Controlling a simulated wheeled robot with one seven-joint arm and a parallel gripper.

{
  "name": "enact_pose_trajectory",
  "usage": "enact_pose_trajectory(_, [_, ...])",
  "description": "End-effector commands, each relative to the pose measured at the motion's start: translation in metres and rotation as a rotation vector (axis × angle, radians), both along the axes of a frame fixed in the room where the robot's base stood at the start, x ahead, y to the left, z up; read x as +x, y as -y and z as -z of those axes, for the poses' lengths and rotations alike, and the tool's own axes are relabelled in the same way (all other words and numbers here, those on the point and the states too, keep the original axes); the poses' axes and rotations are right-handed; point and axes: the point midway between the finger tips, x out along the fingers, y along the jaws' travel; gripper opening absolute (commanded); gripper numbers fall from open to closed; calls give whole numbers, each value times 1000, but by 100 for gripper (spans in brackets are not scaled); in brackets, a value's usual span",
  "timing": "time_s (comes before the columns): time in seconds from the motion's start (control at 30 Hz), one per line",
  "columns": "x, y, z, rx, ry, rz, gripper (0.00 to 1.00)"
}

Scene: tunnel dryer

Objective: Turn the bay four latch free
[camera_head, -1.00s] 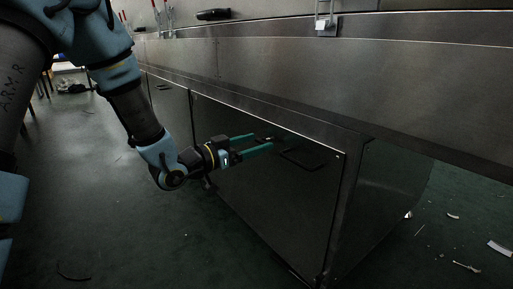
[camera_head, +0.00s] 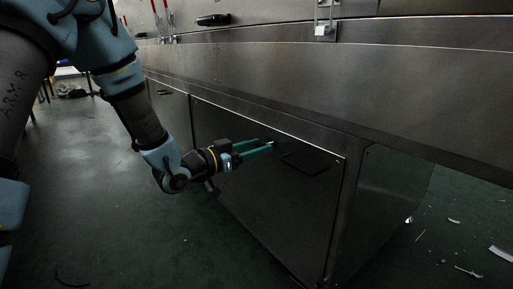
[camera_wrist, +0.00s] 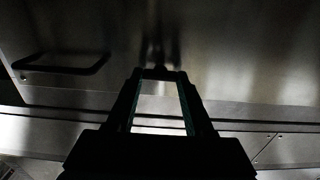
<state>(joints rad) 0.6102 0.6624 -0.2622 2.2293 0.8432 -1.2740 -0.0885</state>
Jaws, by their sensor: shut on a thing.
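My gripper (camera_head: 270,147), with teal fingers, reaches to the dark metal cabinet door under the long housing. Its fingertips are at the door, left of a black bar handle (camera_head: 305,163). In the wrist view the two fingers (camera_wrist: 161,74) meet the door around a small dark piece, which I take for the bay four latch. The latch is mostly hidden by the fingertips and the dim light, so I cannot read its angle. The handle also shows at the upper left of the wrist view (camera_wrist: 62,65). The door looks flush with its frame.
A metal ledge (camera_head: 420,155) runs above the door. Another door panel (camera_head: 168,105) stands farther left. A black handle (camera_head: 213,19) and a bright hasp (camera_head: 325,30) are on the upper housing. Scraps (camera_head: 468,271) lie on the floor at right. The floor at left is mostly clear.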

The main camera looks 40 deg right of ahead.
Motion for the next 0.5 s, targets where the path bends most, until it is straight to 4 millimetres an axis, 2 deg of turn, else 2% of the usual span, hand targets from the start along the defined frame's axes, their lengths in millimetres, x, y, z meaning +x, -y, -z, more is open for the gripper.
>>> enact_pose_trajectory(0.03, [0, 0, 0, 0, 0, 1, 9])
enact_pose_trajectory(0.13, [0, 0, 0, 0, 0, 1, 0])
enact_pose_trajectory(0.5, [0, 0, -2, 4, -61, 1, 0])
